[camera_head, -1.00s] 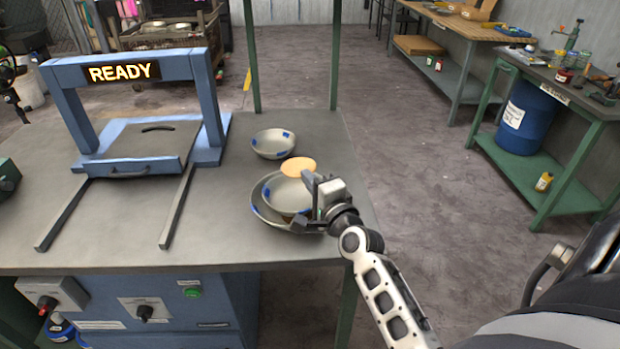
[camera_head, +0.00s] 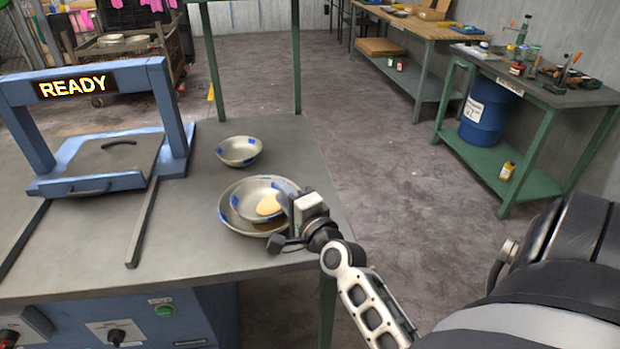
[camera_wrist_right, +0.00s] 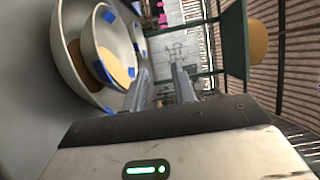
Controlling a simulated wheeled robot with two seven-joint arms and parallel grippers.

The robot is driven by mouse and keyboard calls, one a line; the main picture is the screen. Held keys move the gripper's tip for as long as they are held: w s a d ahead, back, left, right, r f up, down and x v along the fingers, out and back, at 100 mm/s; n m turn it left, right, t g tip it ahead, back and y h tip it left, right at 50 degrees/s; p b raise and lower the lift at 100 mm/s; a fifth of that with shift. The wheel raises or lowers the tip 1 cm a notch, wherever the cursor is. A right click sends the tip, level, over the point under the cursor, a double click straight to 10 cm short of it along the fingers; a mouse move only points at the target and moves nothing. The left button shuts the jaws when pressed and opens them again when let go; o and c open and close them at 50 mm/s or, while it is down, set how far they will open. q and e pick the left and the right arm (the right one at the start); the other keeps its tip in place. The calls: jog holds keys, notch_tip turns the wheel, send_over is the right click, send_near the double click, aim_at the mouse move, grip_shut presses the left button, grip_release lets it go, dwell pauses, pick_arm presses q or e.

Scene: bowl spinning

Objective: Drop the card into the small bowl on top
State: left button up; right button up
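The card (camera_head: 269,205), a tan rounded piece, lies inside the small grey bowl with blue patches (camera_head: 247,190). In the right wrist view the card (camera_wrist_right: 115,65) also shows inside the bowl's rim. The small bowl sits in a larger grey bowl (camera_head: 225,212). A brown piece (camera_head: 270,226) shows between the two bowls, mostly hidden. My right gripper (camera_head: 283,222) is at the right edge of the bowls. In the wrist view its fingers (camera_wrist_right: 160,90) are apart with nothing between them. My left gripper is out of view.
Another small bowl (camera_head: 239,151) stands behind the stacked bowls on the grey table (camera_head: 195,250). A blue frame (camera_head: 100,75) with a READY sign stands at the left, with two rails in front.

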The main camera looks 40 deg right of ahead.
jog(key=s+a+b, duration=0.2)
jog(key=s, duration=1.1)
jog(key=s+a+f+n+g+y, duration=0.2)
jog(key=a+f+n+g+y, duration=0.1)
jog(key=a+f+n, duration=0.5)
jog(key=s+a+f+n+g+y, duration=0.2)
jog(key=a+f+n, duration=0.6)
jog(key=n, duration=0.6)
jog(key=shift+s+a+f+n+g+y, duration=0.35)
jog(key=shift+s+f+g, duration=0.4)
jog(key=shift+g, duration=0.45)
